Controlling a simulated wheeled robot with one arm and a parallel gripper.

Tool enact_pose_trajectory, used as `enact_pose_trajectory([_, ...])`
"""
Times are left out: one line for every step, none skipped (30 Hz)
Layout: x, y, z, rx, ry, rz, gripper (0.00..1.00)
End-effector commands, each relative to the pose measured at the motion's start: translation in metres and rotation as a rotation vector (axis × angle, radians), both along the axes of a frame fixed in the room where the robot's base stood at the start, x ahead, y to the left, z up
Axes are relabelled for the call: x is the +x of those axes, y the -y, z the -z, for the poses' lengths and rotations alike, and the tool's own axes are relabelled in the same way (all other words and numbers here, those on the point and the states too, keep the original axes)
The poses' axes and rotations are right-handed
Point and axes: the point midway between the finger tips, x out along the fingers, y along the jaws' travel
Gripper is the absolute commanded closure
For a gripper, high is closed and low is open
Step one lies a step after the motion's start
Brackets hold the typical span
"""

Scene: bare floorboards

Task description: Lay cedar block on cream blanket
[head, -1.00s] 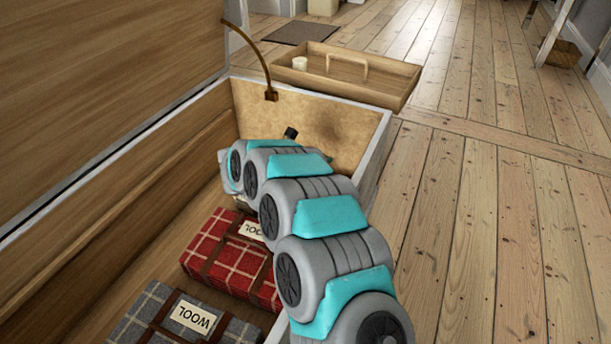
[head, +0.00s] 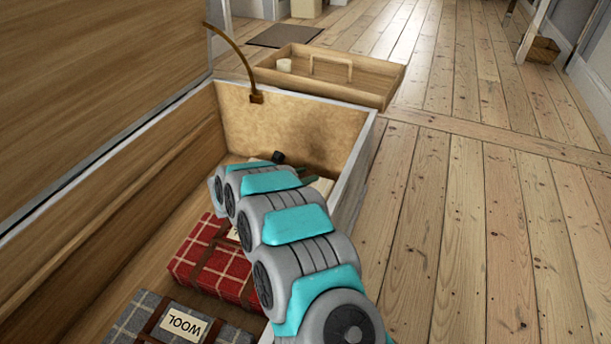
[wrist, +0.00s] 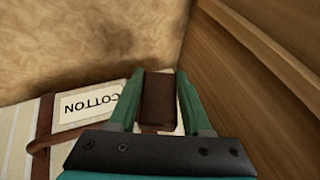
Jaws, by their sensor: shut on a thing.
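In the wrist view my gripper (wrist: 160,95) is shut on the cedar block (wrist: 158,98), a dark brown piece between its green fingers. The cream blanket (wrist: 18,140), striped with a brown strap and a COTTON label, lies below and to the left of the fingers. The block appears over the blanket's right part; I cannot tell whether they touch. In the head view my arm hides most of the blanket, with a pale part (head: 322,187) showing by the chest's right wall. The block is not clearly visible there.
The open chest (head: 366,150) surrounds my gripper, its walls close. A red plaid blanket (head: 199,258) and a grey WOOL blanket (head: 228,334) lie nearer in it. A wooden tray (head: 350,88) stands on the floor beyond.

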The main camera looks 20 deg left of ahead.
Motion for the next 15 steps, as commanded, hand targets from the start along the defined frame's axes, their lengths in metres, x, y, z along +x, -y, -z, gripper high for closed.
enact_pose_trajectory([0.0000,-0.0001,0.0023,0.000,0.000,0.000,1.00])
enact_pose_trajectory([0.0000,-0.0001,0.0028,0.000,0.000,0.000,1.00])
enact_pose_trajectory([0.0000,-0.0001,0.0033,0.000,0.000,0.000,1.00])
enact_pose_trajectory([0.0000,-0.0001,0.0038,0.000,0.000,0.000,1.00])
enact_pose_trajectory([0.0000,-0.0001,0.0042,0.000,0.000,0.000,1.00])
enact_pose_trajectory([0.0000,-0.0001,0.0048,0.001,0.000,0.000,1.00])
enact_pose_trajectory([0.0001,-0.0001,0.0052,0.001,0.000,0.000,1.00])
enact_pose_trajectory([0.0000,-0.0001,0.0057,0.000,0.000,0.000,1.00])
enact_pose_trajectory([0.0000,-0.0001,0.0063,0.000,0.000,0.000,1.00])
enact_pose_trajectory([0.0001,-0.0001,0.0067,0.001,0.000,0.000,1.00])
enact_pose_trajectory([0.0000,-0.0001,0.0071,0.001,0.000,0.000,1.00])
enact_pose_trajectory([0.0000,0.0000,0.0077,0.001,0.000,0.000,1.00])
enact_pose_trajectory([0.0000,-0.0001,0.0081,0.001,0.000,0.000,1.00])
enact_pose_trajectory([0.0000,0.0000,0.0087,0.001,0.000,0.000,1.00])
enact_pose_trajectory([0.0000,0.0000,0.0092,0.000,0.000,0.000,1.00])
